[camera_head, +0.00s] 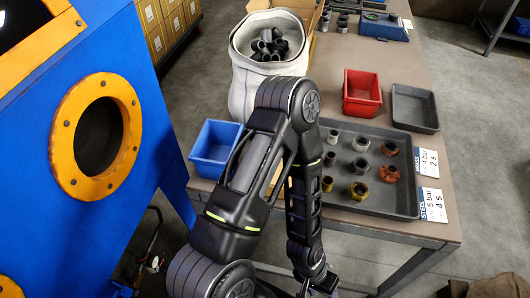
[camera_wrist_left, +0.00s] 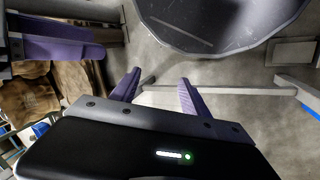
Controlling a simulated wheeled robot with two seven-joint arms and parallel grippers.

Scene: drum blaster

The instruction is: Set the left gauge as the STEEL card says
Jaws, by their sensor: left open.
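The STEEL card (camera_head: 432,205) stands at the right edge of the table and reads 5 bar, 4 s. The BRASS card (camera_head: 427,162) beside it reads 4 bar, 2 s. The blue blaster cabinet (camera_head: 50,175) with a yellow-ringed round port (camera_head: 66,136) is at the left. No gauge shows in either view. In the left wrist view my left gripper (camera_wrist_left: 155,88) is open and empty above the floor, its two purple fingers apart. In the head view one of my arms folds down at the centre; its gripper is not clear there.
A white drum (camera_head: 240,85) holds dark parts. Brown sacks (camera_wrist_left: 77,85) lie on the floor.

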